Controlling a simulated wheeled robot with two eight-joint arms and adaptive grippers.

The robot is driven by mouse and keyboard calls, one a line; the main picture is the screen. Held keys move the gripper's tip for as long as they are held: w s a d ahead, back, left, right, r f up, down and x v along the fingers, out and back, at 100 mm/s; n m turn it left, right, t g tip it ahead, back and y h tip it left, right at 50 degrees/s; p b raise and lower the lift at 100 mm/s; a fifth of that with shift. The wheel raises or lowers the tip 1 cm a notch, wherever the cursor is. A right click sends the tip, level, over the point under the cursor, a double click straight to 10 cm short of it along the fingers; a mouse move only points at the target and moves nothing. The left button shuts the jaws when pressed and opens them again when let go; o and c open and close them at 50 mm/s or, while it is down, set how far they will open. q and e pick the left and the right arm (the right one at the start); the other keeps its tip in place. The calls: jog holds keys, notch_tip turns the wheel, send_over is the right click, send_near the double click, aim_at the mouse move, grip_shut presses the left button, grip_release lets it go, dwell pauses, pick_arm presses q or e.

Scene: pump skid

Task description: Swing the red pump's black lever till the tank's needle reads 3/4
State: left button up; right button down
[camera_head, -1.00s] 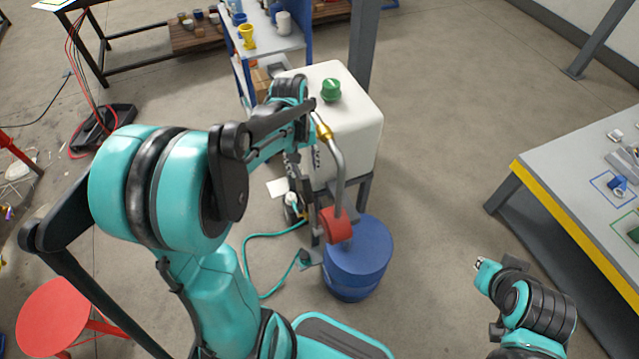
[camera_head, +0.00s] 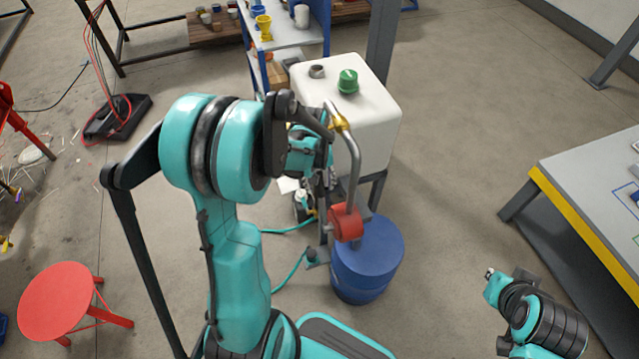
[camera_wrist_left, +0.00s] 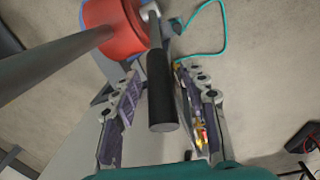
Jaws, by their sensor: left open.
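The red pump (camera_head: 345,223) sits at the top of the blue drum (camera_head: 368,262), with a bent grey pipe rising from it toward the white tank (camera_head: 375,125). In the left wrist view, the pump (camera_wrist_left: 115,27) is at the top, and its black lever (camera_wrist_left: 161,95) points toward the camera. My left gripper (camera_wrist_left: 157,72) is open, with one finger on each side of the lever; I cannot tell whether either touches it. In the head view, my arm hides most of this gripper and the lever. No gauge needle is readable. My right gripper (camera_head: 491,274) is at lower right, its jaws unclear.
A green cap (camera_head: 348,81) sits on the tank. A yellow-edged table (camera_head: 575,215) stands at right and a red stool (camera_head: 62,300) at lower left. A teal hose (camera_wrist_left: 222,30) lies on the floor. Floor between drum and table is clear.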

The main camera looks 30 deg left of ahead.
pick_arm(q)
grip_shut()
